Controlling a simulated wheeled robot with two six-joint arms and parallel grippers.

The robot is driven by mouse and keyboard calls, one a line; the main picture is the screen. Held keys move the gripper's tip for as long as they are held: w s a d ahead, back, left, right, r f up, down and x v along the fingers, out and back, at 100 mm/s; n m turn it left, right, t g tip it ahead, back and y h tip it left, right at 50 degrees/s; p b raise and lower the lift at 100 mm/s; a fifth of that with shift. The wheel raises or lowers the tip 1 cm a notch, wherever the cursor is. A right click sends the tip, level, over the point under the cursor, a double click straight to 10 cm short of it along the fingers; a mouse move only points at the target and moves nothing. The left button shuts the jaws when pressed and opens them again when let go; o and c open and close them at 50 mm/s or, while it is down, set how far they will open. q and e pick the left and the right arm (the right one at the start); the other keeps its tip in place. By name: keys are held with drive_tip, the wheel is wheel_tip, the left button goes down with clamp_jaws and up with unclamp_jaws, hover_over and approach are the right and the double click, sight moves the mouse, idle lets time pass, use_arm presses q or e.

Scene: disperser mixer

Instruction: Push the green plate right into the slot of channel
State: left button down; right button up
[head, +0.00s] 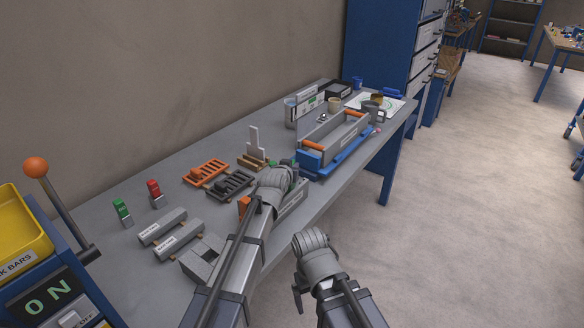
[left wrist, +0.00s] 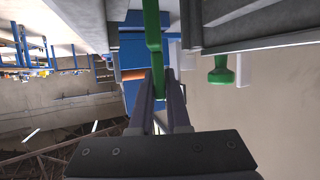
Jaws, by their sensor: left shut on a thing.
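My left gripper (left wrist: 158,92) is shut on a green piece (left wrist: 153,40), which stands up between its fingers in the left wrist view. I cannot tell its full shape, but it looks like the green plate's narrow part. In the head view my left wrist (head: 275,180) hides most of the jaws, and only bits of green show around it. A grey labelled body (head: 291,204), perhaps the channel, lies beside my left wrist near the table's front edge. Its slot is hidden. A grey body (left wrist: 262,25) fills the top right of the left wrist view, with a second green knob (left wrist: 220,72) below it.
Beyond my left gripper stands a blue tray (head: 335,155) with a grey box and orange handles. Orange and dark racks (head: 206,172), grey labelled bars (head: 168,232) and a grey block (head: 203,258) are on the table. My right arm (head: 325,270) is off the front edge.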

use_arm(q)
drive_tip(key=c, duration=1.2)
unclamp_jaws()
drive_tip(key=shift+s+f, duration=0.25)
drive_tip(key=shift+f, duration=0.15)
drive_tip(key=shift+c, duration=0.2)
drive_tip(key=o, duration=0.3)
drive_tip(key=shift+s, duration=0.1)
use_arm(e)
drive_tip(key=shift+f, duration=0.35)
use_arm(q)
drive_tip(key=shift+o, duration=0.2)
use_arm(e)
drive_tip(key=shift+s, duration=0.1)
use_arm(q)
drive_tip(key=shift+a+r, duration=0.1)
use_arm(e)
drive_tip(key=shift+r, duration=0.2)
use_arm(q)
drive_tip(key=shift+a+r+p, duration=0.1)
drive_tip(key=shift+r+p, duration=0.25)
drive_tip(key=shift+p, duration=0.4)
drive_tip(key=p+v, duration=0.4)
drive_tip(key=v, duration=0.7)
drive_tip(key=shift+r, duration=0.2)
use_arm(e)
drive_tip(key=r, duration=0.5)
drive_tip(key=shift+w+r, duration=0.2)
drive_tip(key=shift+w, duration=0.1)
